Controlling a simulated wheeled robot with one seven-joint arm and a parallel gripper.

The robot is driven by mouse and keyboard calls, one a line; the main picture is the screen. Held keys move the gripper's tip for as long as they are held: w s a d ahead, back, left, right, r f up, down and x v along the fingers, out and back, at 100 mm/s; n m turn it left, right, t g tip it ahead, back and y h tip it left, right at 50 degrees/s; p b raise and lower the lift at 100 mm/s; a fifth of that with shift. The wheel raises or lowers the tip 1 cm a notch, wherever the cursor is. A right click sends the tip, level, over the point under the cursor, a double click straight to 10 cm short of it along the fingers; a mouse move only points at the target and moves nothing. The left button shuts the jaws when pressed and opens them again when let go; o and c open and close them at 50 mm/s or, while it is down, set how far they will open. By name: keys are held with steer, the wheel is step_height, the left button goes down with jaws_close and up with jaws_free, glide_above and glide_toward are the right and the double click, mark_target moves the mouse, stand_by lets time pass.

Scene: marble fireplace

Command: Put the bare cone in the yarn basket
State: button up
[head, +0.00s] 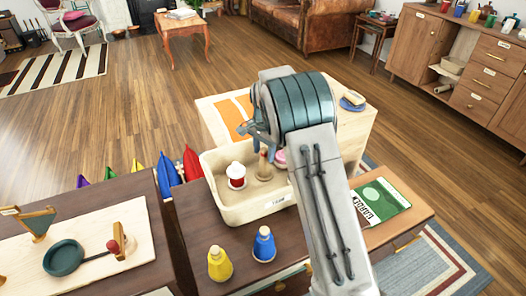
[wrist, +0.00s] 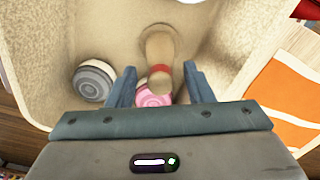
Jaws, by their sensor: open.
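The cream basket (head: 222,203) stands on the dark wooden top, with a small label on its front. A bare tan cone (head: 264,168) is inside it; in the wrist view the tan cone (wrist: 160,48) has a red band at its near end. My gripper (wrist: 160,72) is open over the basket, and the banded end shows between its fingers in that view. I cannot tell whether they touch it. A pink round piece (wrist: 153,96) lies just below the band in the picture. A red-and-white piece (head: 237,177) sits to the left in the basket.
A yellow bottle-like piece (head: 219,264) and a blue one (head: 264,245) stand in front of the basket. A green-covered book (head: 382,200) lies to the right. A light tabletop with an orange-striped cloth (head: 232,118) is behind. My arm hides the basket's right side.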

step_height(320, 180, up, 12)
steer(key=p, duration=0.2)
steer(key=s+d+r+n, duration=0.2)
steer(key=s+d+r, duration=0.25)
steer(key=s, duration=0.25)
steer(key=s+d+f+n+t, duration=0.1)
steer(key=s+d+n, duration=0.2)
steer(key=s, duration=1)
steer(key=s+d+f+n+t, duration=0.1)
steer(key=s+d+n, duration=0.3)
steer(key=s, duration=1)
steer(key=shift+s+d, duration=0.2)
steer(key=shift+d, duration=0.1)
